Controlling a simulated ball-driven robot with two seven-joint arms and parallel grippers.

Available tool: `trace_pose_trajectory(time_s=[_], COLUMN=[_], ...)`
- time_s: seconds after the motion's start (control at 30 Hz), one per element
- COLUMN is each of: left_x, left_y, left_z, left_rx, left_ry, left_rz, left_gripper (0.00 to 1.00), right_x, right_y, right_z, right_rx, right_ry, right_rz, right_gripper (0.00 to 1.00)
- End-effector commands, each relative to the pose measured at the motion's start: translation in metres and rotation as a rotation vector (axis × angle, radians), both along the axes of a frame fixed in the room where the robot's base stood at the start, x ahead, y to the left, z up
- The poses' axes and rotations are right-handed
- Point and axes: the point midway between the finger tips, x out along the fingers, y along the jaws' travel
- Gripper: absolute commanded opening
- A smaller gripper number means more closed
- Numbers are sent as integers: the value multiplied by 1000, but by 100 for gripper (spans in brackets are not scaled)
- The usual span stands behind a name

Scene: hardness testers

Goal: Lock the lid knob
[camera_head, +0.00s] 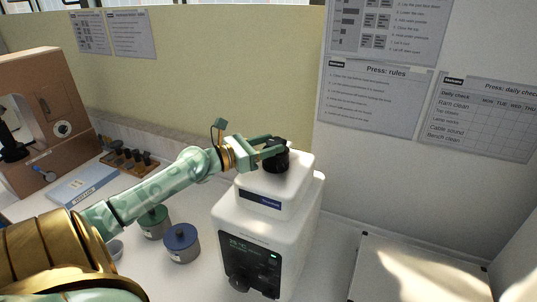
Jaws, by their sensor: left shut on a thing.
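The lid knob (276,157) is a black round knob on top of a white machine (262,228) with a dark front display. My left gripper (270,149) comes in from the left and is shut on the knob, with its green fingers along the knob's sides. The machine's lid (291,186) sits down on the body. The frame does not clearly show which way the knob is turned. My right gripper is not in view.
A blue canister (181,243) and a green canister (153,222) stand left of the machine under my arm. A brown machine (45,115) and a tool rack (129,161) stand at the back left. A light panel (410,271) lies at the right.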

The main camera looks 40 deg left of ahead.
Motion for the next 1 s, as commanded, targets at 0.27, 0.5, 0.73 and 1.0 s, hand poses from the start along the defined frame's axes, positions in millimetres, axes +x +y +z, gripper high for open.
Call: trace_pose_trajectory(time_s=[0.27,0.5,0.73,1.0], left_x=[0,0,0,-9], left_y=[0,0,0,3], left_z=[-1,0,0,-1], left_rx=[1,2,1,-1], left_ry=[2,2,1,3], left_rz=[-19,-19,-18,-17], left_gripper=[24,24,69,69], right_x=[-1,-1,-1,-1], right_y=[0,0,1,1], right_z=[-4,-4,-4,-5], right_rx=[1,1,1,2], right_ry=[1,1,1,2], right_rz=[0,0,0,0], right_gripper=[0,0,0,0])
